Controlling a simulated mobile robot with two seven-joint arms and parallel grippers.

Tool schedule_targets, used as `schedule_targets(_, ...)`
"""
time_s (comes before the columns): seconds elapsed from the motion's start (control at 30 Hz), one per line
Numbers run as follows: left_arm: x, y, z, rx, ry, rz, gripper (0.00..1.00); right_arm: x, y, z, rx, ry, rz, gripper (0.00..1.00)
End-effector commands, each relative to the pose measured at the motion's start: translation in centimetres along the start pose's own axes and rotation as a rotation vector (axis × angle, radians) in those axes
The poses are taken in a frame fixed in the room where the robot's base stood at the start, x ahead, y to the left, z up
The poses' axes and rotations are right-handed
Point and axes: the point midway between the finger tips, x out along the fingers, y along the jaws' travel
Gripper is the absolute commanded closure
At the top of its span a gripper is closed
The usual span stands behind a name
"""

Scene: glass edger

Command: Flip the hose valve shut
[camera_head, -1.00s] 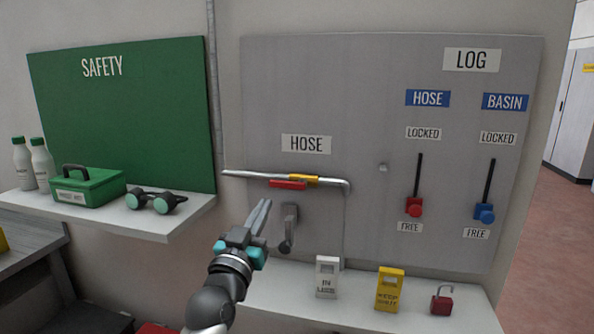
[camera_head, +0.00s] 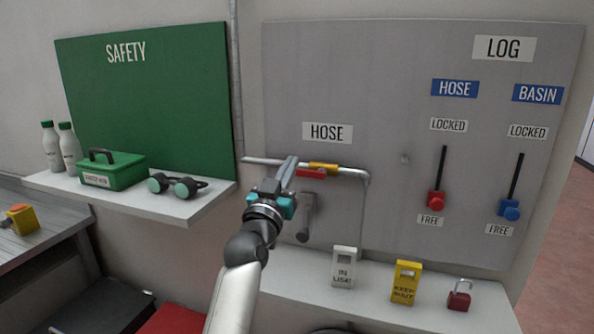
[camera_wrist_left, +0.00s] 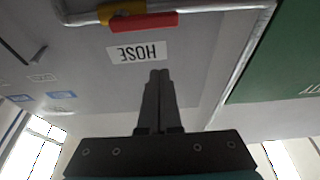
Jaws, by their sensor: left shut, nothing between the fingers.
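The hose valve is on a pipe (camera_head: 350,171) under the HOSE label (camera_head: 327,132). Its yellow body (camera_head: 323,167) sits on the pipe, and its red handle (camera_head: 312,174) lies along the pipe just below. In the left wrist view the yellow body (camera_wrist_left: 122,10) and red handle (camera_wrist_left: 143,22) show upside down at the top. My left gripper (camera_head: 291,161) is shut and empty, fingers pointing up beside the left end of the red handle, partly in front of the pipe. Whether it touches is unclear. In the wrist view the fingertips (camera_wrist_left: 159,73) are apart from the handle. My right gripper is not in view.
A grey hook or lever (camera_head: 306,215) is on the panel below the valve. A shelf holds a white IN USE tag (camera_head: 344,267), a yellow KEEP SHUT tag (camera_head: 405,282) and a red padlock (camera_head: 460,294). Red (camera_head: 436,199) and blue (camera_head: 509,208) sliders are at right.

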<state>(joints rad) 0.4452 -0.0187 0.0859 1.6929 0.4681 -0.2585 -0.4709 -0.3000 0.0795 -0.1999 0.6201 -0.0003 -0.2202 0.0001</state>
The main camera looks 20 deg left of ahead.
Motion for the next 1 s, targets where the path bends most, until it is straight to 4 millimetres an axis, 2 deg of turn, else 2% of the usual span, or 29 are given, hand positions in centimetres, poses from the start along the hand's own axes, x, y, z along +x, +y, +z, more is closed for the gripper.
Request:
schedule_targets(0.1,1.8,0.0,-0.1,-0.001,0.001,0.000,1.00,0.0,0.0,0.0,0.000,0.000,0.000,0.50)
schedule_targets(0.37,5.1,0.0,-0.1,0.000,0.001,0.000,1.00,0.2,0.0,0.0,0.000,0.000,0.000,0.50)
schedule_targets(0.43,4.4,-0.1,1.6,0.003,-0.006,0.000,1.00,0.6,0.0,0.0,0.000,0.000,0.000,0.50)
schedule_targets(0.6,3.8,0.0,3.3,0.001,-0.002,0.000,1.00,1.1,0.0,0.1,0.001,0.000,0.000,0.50)
schedule_targets(1.0,3.6,0.0,3.8,0.001,0.000,0.000,1.00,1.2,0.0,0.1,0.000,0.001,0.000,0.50)
